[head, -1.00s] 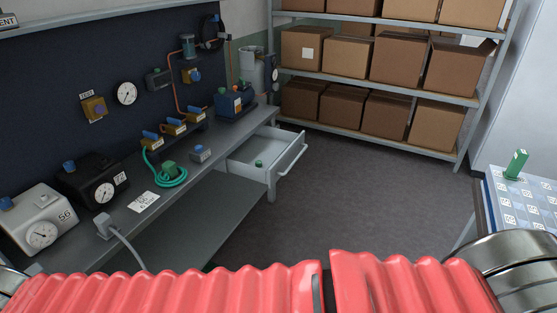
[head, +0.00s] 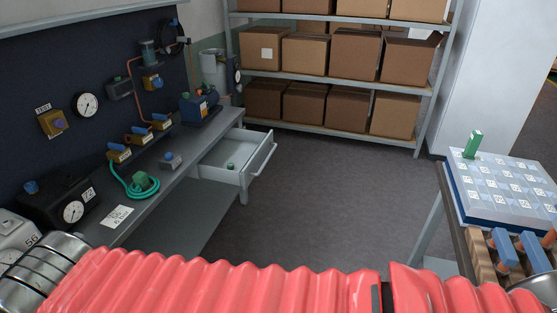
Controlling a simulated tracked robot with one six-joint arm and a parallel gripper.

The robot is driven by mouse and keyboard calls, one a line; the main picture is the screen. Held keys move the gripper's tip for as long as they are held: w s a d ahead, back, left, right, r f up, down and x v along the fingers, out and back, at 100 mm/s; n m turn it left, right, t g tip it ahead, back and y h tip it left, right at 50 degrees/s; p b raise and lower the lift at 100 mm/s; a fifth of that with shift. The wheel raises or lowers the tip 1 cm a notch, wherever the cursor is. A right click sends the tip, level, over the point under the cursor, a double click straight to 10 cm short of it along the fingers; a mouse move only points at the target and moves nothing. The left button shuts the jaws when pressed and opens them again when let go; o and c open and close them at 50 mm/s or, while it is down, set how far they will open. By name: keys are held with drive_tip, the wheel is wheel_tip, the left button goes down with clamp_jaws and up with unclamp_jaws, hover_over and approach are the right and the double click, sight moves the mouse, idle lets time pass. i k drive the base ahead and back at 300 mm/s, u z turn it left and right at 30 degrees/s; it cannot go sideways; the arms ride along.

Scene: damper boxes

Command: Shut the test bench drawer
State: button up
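The test bench (head: 160,192) stands on the left in the head view. Its drawer (head: 222,172) is pulled out at the far end, with its light grey front and handle (head: 262,160) facing right into the room. A small green item (head: 231,167) lies inside the drawer. My arm's red ribbed sleeve crosses the bottom of the view. My gripper is not in view, and nothing of mine touches the drawer.
Gauges and valves line the bench and its dark back panel. A shelf (head: 330,75) of cardboard boxes stands at the back. A table at right holds a white-topped labelled box (head: 505,187) with a green item (head: 474,143). The floor (head: 330,205) between is clear.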

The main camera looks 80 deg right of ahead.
sight(248, 151)
drive_tip(key=z, duration=2.45)
drive_tip(key=k, duration=0.7)
drive_tip(key=z, duration=0.1)
drive_tip(key=i, duration=1)
drive_tip(key=u, duration=0.45)
